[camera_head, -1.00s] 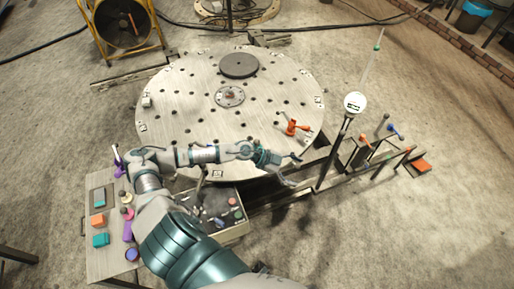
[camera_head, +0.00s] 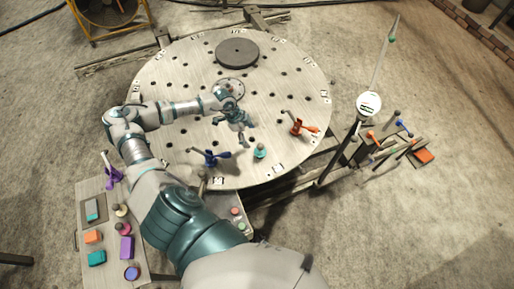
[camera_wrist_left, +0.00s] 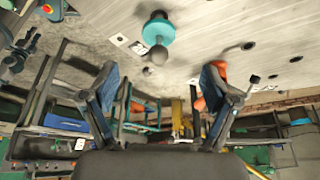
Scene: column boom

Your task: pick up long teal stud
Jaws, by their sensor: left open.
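A teal stud-like piece (camera_head: 260,151) with a grey ball-shaped top stands on the round perforated table near its front edge. Its length is hard to judge. In the left wrist view a teal round piece (camera_wrist_left: 158,31) with a grey ball appears at the top middle, beyond the fingertips; it looks like the same piece. My left gripper (camera_head: 243,138) is above the table, a little to the left of and behind the teal piece in the head view. In the left wrist view its two fingers (camera_wrist_left: 160,78) are spread, with nothing held between them. My right gripper is not in view.
A blue clamp (camera_head: 211,157) and an orange clamp (camera_head: 300,127) stand on the round table (camera_head: 180,75) either side of the teal piece. A dark disc (camera_head: 237,53) lies at the back.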

